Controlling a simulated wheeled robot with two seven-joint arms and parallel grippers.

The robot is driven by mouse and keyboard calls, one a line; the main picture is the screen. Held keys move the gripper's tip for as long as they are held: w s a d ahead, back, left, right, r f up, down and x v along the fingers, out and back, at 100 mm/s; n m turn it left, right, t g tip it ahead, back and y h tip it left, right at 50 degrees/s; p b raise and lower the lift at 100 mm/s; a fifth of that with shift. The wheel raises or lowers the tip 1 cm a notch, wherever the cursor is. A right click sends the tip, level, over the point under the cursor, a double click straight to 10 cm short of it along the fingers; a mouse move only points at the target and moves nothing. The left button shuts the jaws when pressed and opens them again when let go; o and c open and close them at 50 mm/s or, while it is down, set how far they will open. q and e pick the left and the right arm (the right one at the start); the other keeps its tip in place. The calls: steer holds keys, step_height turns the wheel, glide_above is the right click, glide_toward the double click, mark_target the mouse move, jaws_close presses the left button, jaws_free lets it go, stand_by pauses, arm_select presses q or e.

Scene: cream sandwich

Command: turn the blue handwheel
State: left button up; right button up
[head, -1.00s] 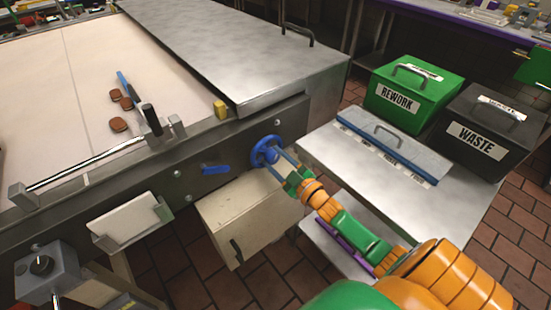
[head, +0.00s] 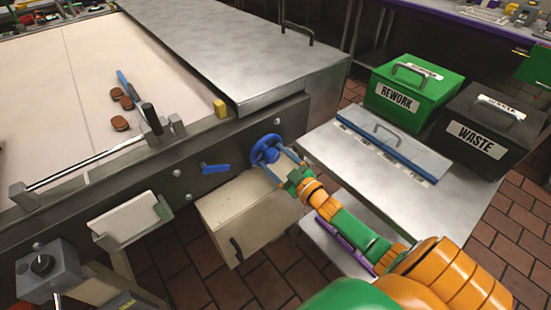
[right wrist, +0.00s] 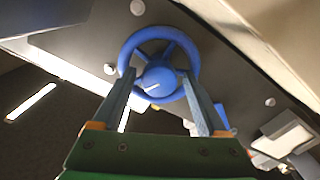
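The blue handwheel (head: 265,150) is mounted on the dark front rail of the conveyor-like table. My right gripper (head: 274,160) reaches it from the lower right. In the right wrist view, the wheel's round rim (right wrist: 160,32) and its hub (right wrist: 158,82) with a white mark are seen face on. The two fingers of my right gripper (right wrist: 158,80) are spread apart, one on each side of the hub, with what looks like a narrow gap. Whether either finger touches the wheel cannot be told. My left gripper is not in view.
A blue lever (head: 215,169) sticks out of the rail left of the wheel. A beige box (head: 240,205) hangs below. A steel side table (head: 345,165) stands at right with a green REWORK bin (head: 400,92) and a dark WASTE bin (head: 485,130).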

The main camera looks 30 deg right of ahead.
steer(key=s, duration=0.7)
steer(key=shift+d+p, duration=0.3)
steer(key=shift+p, duration=0.1)
